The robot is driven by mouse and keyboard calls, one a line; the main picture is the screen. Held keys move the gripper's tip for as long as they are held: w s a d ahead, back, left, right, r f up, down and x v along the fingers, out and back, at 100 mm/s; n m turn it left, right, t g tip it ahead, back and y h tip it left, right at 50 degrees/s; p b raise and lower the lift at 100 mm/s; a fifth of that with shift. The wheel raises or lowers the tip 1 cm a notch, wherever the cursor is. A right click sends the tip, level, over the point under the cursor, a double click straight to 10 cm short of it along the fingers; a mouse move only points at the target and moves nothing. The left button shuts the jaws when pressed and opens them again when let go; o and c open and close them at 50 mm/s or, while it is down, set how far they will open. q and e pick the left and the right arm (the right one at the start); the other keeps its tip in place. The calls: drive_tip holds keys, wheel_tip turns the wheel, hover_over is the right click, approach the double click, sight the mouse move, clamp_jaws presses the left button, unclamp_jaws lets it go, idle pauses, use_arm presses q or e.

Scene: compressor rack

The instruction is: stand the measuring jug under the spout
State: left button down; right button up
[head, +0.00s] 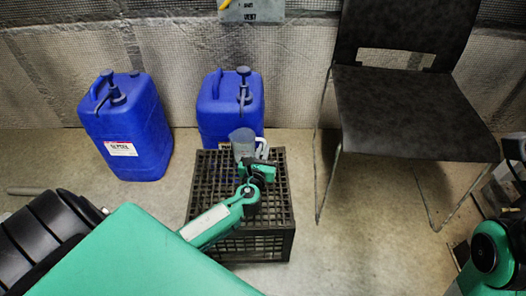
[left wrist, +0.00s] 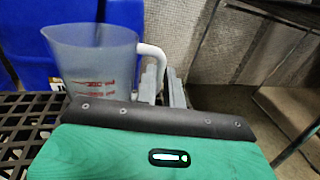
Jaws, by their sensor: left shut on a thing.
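The clear measuring jug (head: 243,143), with red markings and a white handle, is upright at the back edge of the black crate, in front of the right blue container. It also shows in the left wrist view (left wrist: 95,65). My left gripper (head: 262,160) is shut on its handle; the grey fingers (left wrist: 160,85) are at the handle in the wrist view. The right blue container (head: 220,118) has a dark pump spout (head: 244,90), which appears above the jug in the head view. I cannot tell whether the jug touches the crate. My right gripper is not visible.
The black crate (head: 230,242) has a grid top. Another blue container (head: 128,130) with a pump stands to the left. A dark chair (head: 410,105) stands to the right. The floor between crate and chair is clear. A quilted wall closes the back.

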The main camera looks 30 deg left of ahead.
use_arm(q)
drive_tip(key=c, duration=1.5)
unclamp_jaws()
drive_tip(key=shift+f, duration=0.15)
